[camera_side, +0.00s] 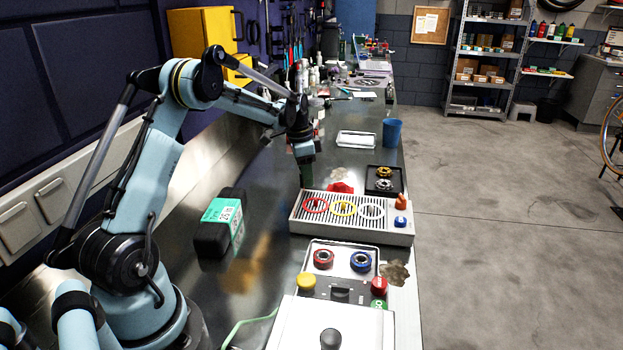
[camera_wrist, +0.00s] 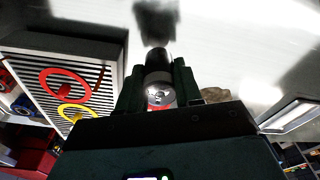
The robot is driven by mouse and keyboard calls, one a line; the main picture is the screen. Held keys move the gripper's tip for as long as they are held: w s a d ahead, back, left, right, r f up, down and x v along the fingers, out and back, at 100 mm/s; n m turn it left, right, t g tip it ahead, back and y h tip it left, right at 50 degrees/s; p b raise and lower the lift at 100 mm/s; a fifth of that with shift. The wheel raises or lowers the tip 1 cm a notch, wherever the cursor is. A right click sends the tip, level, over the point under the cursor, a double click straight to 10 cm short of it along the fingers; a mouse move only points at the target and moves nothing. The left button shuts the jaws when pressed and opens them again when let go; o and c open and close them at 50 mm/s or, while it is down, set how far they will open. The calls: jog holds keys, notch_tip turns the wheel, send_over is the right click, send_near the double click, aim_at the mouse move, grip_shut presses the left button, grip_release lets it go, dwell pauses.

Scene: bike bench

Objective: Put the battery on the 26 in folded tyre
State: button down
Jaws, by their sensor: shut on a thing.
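The folded tyre (camera_side: 212,238) is a thick black bundle with a green label band reading "26 in". It lies on the dark bench to the left of the slotted tray in the side view. My gripper (camera_side: 306,178) is beyond it and to its right, pointing down over the bench behind the slotted tray. In the wrist view my gripper (camera_wrist: 159,88) is shut on the battery (camera_wrist: 159,68), a short dark cylinder with a pale metallic end towards the camera. The battery is hard to make out in the side view. The tyre is not in the wrist view.
A slotted tray (camera_side: 340,226) with red, yellow and white rings stands right of the tyre. A crumpled red cloth (camera_side: 340,187), a black tray (camera_side: 397,177), a white tray (camera_side: 356,139) and a blue cup (camera_side: 392,132) are near. Bare bench lies between tyre and slotted tray.

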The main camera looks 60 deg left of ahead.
notch_tip(320, 180, up, 2)
jog(key=shift+d, duration=0.15)
jog(key=d+r, duration=0.6)
jog(key=d, duration=0.5)
jog(key=s+r+n, duration=0.4)
jog(key=s+r, duration=0.1)
jog(key=s, duration=0.5)
jog(key=s+r+n+y, duration=0.1)
jog(key=s+n, duration=0.4)
jog(key=s, duration=0.5)
send_over(223, 208)
jog(key=f, duration=0.7)
jog(key=shift+s+d, duration=0.1)
jog(key=shift+s, duration=0.15)
jog(key=shift+f, duration=1.95)
jog(key=shift+f, duration=0.1)
jog(key=c, duration=0.8)
grip_release()
jog(key=shift+o, duration=0.2)
